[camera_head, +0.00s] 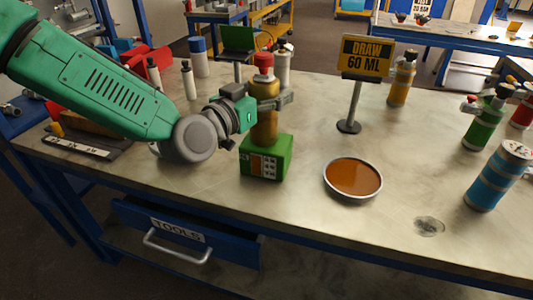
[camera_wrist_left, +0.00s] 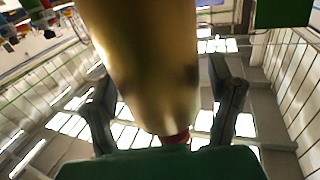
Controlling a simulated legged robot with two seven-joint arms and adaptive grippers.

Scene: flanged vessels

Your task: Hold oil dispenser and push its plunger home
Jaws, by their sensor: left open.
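The oil dispenser has a brass body (camera_head: 265,122) with a red plunger top (camera_head: 263,62), and it stands upright on a green block base (camera_head: 266,160) on the bench. The red top stands up above the body. My left gripper (camera_head: 270,103) reaches in from the left at the upper part of the body. Its fingers are open, one on each side of the brass body (camera_wrist_left: 145,60) in the left wrist view. Whether either finger touches the body is unclear. The plunger's red (camera_wrist_left: 176,137) shows only slightly there. My right gripper is not in view.
A round dish of brown liquid (camera_head: 354,177) lies right of the dispenser. A "DRAW 60 ML" sign (camera_head: 366,56) stands behind it. A pale bottle (camera_head: 283,68) is close behind the dispenser. Green (camera_head: 484,120) and blue (camera_head: 498,176) bottles stand at the right. The front middle is clear.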

